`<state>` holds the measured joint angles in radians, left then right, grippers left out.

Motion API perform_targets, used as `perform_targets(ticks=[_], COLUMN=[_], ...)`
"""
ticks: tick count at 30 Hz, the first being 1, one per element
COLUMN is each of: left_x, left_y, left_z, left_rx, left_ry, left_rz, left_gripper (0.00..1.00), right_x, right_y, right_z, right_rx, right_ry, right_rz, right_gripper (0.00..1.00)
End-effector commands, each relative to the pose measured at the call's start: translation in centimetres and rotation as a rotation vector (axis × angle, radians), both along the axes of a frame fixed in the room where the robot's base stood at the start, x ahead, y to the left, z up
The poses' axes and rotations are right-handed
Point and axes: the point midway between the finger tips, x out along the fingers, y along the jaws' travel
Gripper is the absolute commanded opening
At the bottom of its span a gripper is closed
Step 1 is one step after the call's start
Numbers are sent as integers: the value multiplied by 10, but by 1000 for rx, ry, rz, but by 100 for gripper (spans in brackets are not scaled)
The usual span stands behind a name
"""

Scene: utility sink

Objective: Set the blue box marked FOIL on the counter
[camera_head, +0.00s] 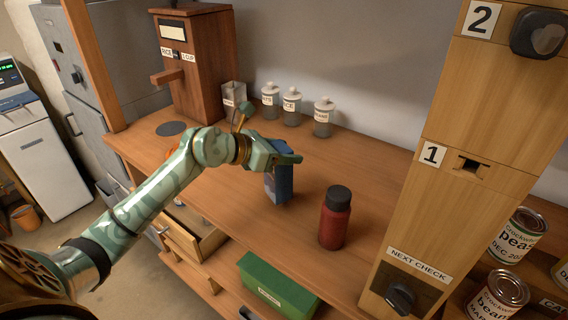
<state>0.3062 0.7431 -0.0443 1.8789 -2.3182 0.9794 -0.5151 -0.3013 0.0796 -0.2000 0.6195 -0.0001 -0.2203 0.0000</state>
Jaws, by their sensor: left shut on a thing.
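A blue box (280,187) stands upright at the middle of the wooden counter (375,183). No marking can be read on it at this angle. My left gripper (284,160) comes in from the left and is shut on the top of the box. The gripper hides the upper part of the box. The box's lower end looks to be at the counter surface, but I cannot tell if it touches. My right gripper is not in view.
A red bottle (335,220) with a dark cap stands right of the box. Several lidded jars (292,108) line the back wall. A wooden dispenser (203,70) stands back left. A numbered wooden post (440,170) bounds the right. An open drawer (190,238) and green box (275,288) are below.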

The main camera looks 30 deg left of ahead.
Motion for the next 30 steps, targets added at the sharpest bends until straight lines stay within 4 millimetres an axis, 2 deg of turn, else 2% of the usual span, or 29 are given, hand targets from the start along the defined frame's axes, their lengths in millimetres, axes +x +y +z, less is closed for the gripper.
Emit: perform_targets(ticks=[3, 6, 16, 17, 19, 30], left_x=[1, 1, 0, 0, 0, -2], left_y=[0, 0, 0, 0, 0, 2], left_z=[-21, -32, -34, -34, -34, -29], left_rx=[-5, -3, -1, -2, -1, 0], left_ry=[3, 1, 0, 2, 1, 1], left_rz=[1, 0, 0, 0, -1, 0], left_gripper=[13, 13, 13, 59, 78, 78], right_x=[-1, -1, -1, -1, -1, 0], right_y=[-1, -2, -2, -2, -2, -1], right_z=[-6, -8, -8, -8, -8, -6], right_rx=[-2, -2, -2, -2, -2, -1], right_ry=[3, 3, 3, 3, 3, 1], right_rz=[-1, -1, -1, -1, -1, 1], right_gripper=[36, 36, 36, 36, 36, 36])
